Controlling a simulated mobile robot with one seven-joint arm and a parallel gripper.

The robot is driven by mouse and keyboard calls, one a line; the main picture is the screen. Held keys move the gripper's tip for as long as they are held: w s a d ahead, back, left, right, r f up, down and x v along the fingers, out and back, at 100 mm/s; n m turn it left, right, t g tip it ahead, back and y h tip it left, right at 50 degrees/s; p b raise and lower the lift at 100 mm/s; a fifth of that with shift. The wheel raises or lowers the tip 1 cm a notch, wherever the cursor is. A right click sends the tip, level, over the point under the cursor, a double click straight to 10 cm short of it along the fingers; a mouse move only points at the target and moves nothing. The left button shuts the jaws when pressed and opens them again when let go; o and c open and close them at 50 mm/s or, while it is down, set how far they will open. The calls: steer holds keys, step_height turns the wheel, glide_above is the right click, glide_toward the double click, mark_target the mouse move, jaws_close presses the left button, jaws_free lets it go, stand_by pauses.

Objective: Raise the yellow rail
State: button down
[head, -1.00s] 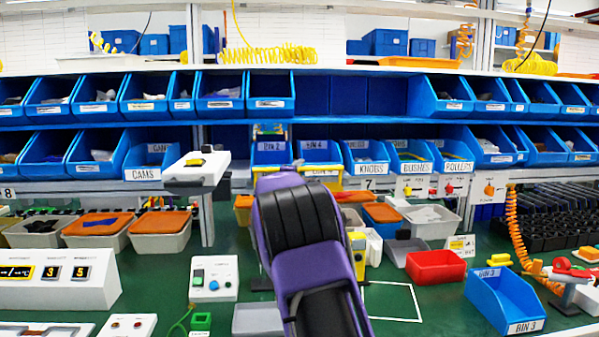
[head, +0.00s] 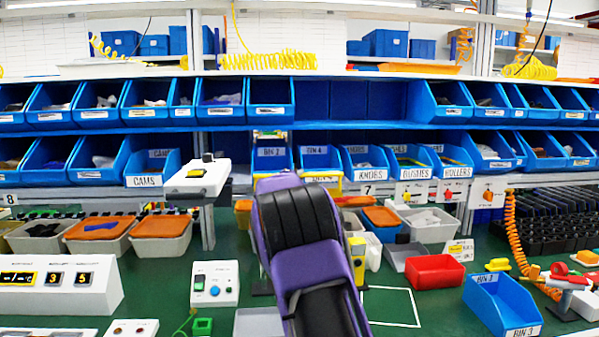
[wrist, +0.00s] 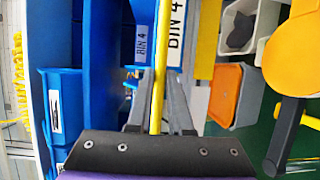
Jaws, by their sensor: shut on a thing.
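In the wrist view the yellow rail (wrist: 160,68) is a thin yellow bar running between the two fingers of my gripper (wrist: 160,118). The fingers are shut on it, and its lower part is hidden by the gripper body. In the head view my purple and black arm covers the gripper and most of what is in front of it. A blue bin labelled BIN 4 (head: 318,158) sits just beyond the arm, and the BIN 2 bin (head: 270,160) is left of it.
Blue bins fill the shelves around the grip. A wider yellow strip (wrist: 208,38) is close beside the fingers. Grey boxes with orange lids (head: 162,236) and a red tray (head: 434,271) stand on the green bench. A white-outlined patch (head: 395,308) is clear.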

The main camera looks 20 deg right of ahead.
steer(key=p, duration=0.2)
steer(key=g+y+p, duration=0.1)
steer(key=p, duration=0.2)
steer(key=shift+w+d+r+n, duration=0.15)
steer(key=shift+w+r+n, duration=0.15)
steer(key=shift+w+r, duration=0.05)
steer(key=shift+f+p, duration=0.2)
steer(key=shift+p, duration=0.3)
steer(key=c, duration=0.8)
jaws_free()
steer(key=shift+w, duration=0.1)
steer(key=shift+c, duration=0.2)
steer(key=b+v, duration=0.4)
steer(key=v, duration=1.3)
steer(key=shift+r, duration=0.3)
